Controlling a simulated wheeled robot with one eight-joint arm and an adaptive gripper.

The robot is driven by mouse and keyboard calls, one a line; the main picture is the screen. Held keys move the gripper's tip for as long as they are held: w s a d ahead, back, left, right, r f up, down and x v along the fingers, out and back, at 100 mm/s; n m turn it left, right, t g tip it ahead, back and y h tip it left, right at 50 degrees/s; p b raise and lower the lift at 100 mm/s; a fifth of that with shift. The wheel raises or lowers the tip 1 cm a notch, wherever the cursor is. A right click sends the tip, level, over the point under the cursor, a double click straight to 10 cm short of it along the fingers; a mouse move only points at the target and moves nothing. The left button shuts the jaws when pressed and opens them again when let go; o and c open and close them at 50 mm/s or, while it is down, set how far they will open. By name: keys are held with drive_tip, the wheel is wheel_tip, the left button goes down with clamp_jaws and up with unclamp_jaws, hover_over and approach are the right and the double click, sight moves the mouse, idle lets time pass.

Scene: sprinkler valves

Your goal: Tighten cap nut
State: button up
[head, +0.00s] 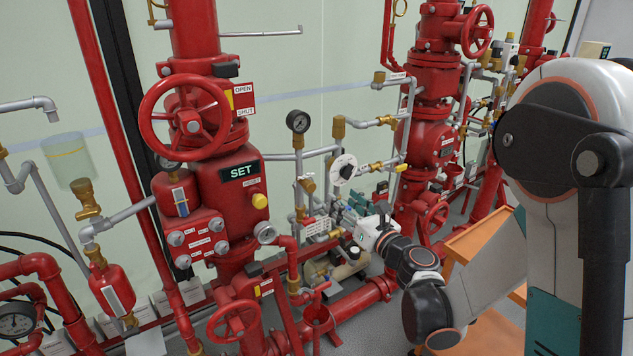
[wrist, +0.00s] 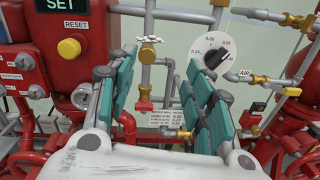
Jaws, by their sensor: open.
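My gripper (wrist: 165,62) is open in the wrist view, with its teal finger pads apart and nothing held between them. Between and beyond the fingers stands a brass valve (wrist: 148,57) with a pale handle on top, on a vertical grey pipe. I cannot tell for certain which fitting is the cap nut. In the head view my gripper (head: 364,208) is in front of the pipework, right of the large red valve body (head: 228,195). The fingertips are small there and partly hard to make out.
A white dial (wrist: 198,46) with a black knob is just beyond the right finger. A yellow reset button (wrist: 69,47) is on the left red body. Brass fittings, grey pipes and a pressure gauge (head: 298,121) crowd the area. An orange surface (head: 478,243) is beside my arm.

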sight(312, 188)
drive_tip(key=w+a, duration=0.3)
drive_tip(key=w+a+f+n+b, duration=0.1)
drive_tip(key=w+a, duration=0.2)
drive_tip(key=w, duration=0.1)
drive_tip(key=w+a+f+n+g, duration=0.1)
drive_tip(key=w+a, duration=0.1)
drive_tip(key=w, duration=0.2)
drive_tip(key=shift+a+y+b, duration=0.3)
drive_tip(key=shift+a+b, duration=0.1)
drive_tip(key=c, duration=1)
